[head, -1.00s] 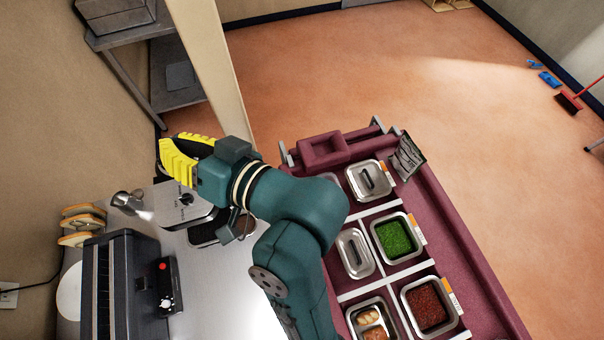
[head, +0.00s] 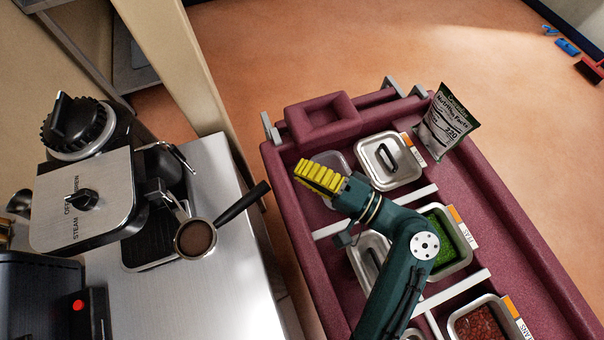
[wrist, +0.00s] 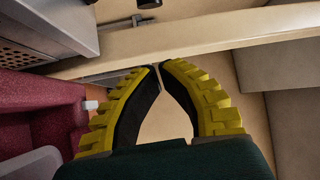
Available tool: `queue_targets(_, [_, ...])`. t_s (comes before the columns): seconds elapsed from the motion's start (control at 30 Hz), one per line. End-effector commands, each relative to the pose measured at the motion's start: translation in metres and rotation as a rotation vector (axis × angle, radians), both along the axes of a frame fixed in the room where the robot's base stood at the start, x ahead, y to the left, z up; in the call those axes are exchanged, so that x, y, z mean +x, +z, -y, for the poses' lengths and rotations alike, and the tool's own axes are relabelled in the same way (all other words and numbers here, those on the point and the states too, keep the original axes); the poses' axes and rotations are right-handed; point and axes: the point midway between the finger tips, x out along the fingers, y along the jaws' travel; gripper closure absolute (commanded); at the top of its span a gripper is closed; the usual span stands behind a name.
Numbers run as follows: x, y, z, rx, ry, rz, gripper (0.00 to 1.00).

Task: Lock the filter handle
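The espresso machine (head: 80,205) stands at left in the head view, with a knob marked OFF, BREW and STEAM on its top. A round filter (head: 195,239) with brown contents shows beside the machine's front, its open top visible. Its black handle (head: 244,201) points to the upper right, past the counter's edge. I cannot tell how the filter is supported. My gripper (head: 303,174), with yellow ribbed fingers, is right of the handle, over the cart and apart from it. In the wrist view the fingertips (wrist: 160,67) meet with nothing between them; machine and filter are not recognisable there.
A black appliance (head: 40,295) is at lower left. The metal counter (head: 222,300) is clear in front of the machine.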

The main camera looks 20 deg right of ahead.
Motion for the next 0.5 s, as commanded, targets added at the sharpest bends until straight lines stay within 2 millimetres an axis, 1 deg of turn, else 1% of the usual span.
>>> queue_targets(0.03, [0.008, 0.001, -0.01, 0.0, 0.006, -0.001, 1.0])
queue_targets(0.3, [0.049, 0.006, -0.053, -0.002, 0.007, 0.001, 1.0])
queue_targets(0.33, [0.046, 0.004, -0.053, 0.0, 0.001, -0.001, 1.0])
queue_targets(0.4, [0.03, 0.002, -0.052, 0.0, -0.002, -0.003, 1.0])
queue_targets(0.5, [0.018, 0.0, -0.053, 0.0, -0.002, -0.002, 1.0])
